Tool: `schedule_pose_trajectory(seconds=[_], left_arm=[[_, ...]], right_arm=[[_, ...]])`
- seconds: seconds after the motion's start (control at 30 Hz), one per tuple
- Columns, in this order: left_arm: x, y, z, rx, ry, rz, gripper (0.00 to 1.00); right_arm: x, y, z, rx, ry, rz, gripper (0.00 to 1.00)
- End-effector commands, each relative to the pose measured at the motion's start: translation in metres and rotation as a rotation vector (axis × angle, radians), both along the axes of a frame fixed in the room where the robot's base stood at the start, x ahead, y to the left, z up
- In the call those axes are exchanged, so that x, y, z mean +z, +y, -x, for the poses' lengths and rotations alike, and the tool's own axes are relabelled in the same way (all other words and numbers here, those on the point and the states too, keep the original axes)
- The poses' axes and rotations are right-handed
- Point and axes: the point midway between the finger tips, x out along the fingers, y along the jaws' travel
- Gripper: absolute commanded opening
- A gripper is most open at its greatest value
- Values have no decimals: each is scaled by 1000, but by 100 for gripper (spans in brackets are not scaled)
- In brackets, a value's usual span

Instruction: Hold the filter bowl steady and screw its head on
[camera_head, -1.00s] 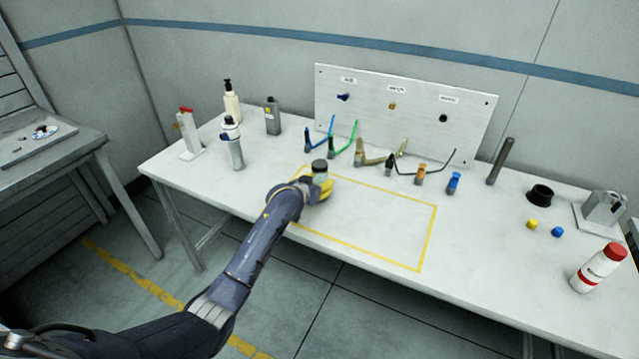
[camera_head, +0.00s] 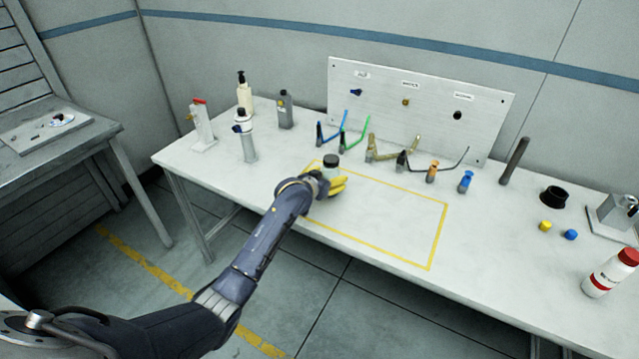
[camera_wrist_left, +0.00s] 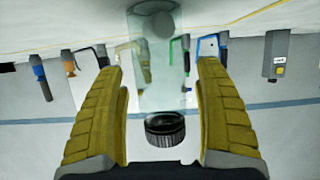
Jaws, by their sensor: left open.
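The clear filter bowl (camera_head: 331,174) stands upright near the left edge of the yellow outline, with a black ribbed top (camera_head: 330,160). My left gripper (camera_head: 338,186) is open, its yellow fingers on either side of the bowl. In the left wrist view, which is upside down, the clear bowl (camera_wrist_left: 162,85) stands between the spread fingers, with a gap visible on both sides. Its black ribbed top (camera_wrist_left: 165,130) is at the lower middle. I cannot tell how tightly that top sits. My right gripper is not in view.
Several small tools, including an orange one (camera_head: 432,172) and a blue one (camera_head: 466,181), stand behind the outline. A white board (camera_head: 430,105) is at the back. Bottles stand at the left; a black ring (camera_head: 553,196) and a red-capped bottle (camera_head: 607,275) at the right. The outlined area is mostly clear.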

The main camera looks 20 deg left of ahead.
Motion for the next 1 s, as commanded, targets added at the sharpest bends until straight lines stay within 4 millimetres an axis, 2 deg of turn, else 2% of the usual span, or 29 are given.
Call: schedule_pose_trajectory(seconds=[0.4, 0.6, 0.8, 1.0], left_arm=[[25, 11, 59, -1, -1, -3, 70], [35, 15, 82, 0, -1, -2, 70], [40, 17, 96, 1, 0, -1, 70], [42, 18, 100, 0, 0, -2, 70]], right_arm=[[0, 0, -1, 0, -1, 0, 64], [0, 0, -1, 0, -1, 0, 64], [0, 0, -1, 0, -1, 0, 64], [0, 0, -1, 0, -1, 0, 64]])
